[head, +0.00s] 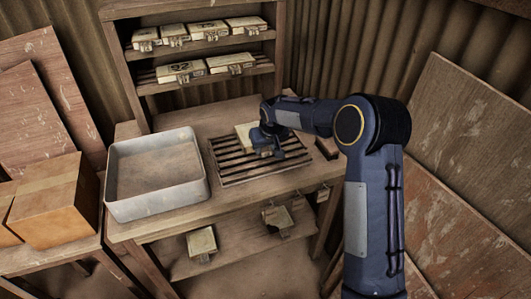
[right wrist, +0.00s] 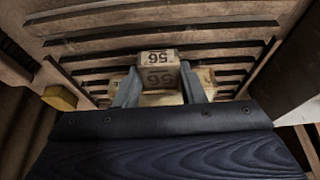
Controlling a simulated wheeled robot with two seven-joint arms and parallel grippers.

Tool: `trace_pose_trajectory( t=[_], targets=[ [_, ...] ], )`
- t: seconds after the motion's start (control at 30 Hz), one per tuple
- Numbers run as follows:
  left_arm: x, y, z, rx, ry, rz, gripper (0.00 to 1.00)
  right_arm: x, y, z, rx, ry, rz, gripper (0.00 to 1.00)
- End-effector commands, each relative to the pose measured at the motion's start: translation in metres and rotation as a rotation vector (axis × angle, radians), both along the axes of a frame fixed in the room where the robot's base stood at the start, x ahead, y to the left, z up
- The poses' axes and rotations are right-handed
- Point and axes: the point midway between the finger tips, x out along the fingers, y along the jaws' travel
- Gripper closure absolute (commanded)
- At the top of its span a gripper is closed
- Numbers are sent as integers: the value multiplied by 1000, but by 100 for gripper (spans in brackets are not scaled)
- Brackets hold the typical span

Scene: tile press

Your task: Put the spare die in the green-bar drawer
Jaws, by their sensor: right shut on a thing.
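The die (right wrist: 158,57) is a cream block marked 56. It lies at the slatted rack (right wrist: 235,33) in the right wrist view, and the fingers of my right gripper (right wrist: 160,90) are shut on its handle end. In the head view the die (head: 243,132) shows partly behind my right gripper (head: 266,146), over the slatted rack (head: 225,172) on the bench. I cannot tell whether it touches the slats. No drawer with a green bar can be made out. My left gripper is not in view.
A grey metal tray (head: 155,205) stands on the bench left of the rack. Several similar cream dies sit on the shelf unit (head: 122,55) behind. More dies (head: 201,243) are on the lower shelf. A cardboard box (head: 55,205) is at the left. A small dark block (head: 327,147) lies right of the rack.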

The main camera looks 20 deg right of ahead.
Motion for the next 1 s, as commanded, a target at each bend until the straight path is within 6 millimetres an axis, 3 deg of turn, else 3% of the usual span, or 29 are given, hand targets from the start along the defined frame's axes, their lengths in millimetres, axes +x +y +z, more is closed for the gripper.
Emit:
trace_pose_trajectory(
  t=[0.13,0.37,0.73,0.77,0.9,1.0],
  targets=[
    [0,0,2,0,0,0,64,7,-3,-5,1,-5,-1,100],
    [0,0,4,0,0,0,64,7,-2,-34,0,-5,1,100],
    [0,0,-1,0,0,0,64,7,-2,-40,0,-6,0,100],
    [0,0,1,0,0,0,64,6,-2,-40,0,-1,0,60],
    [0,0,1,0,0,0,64,5,-2,-40,0,0,0,42],
    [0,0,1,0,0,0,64,6,-2,-40,0,0,0,42]
  ],
)
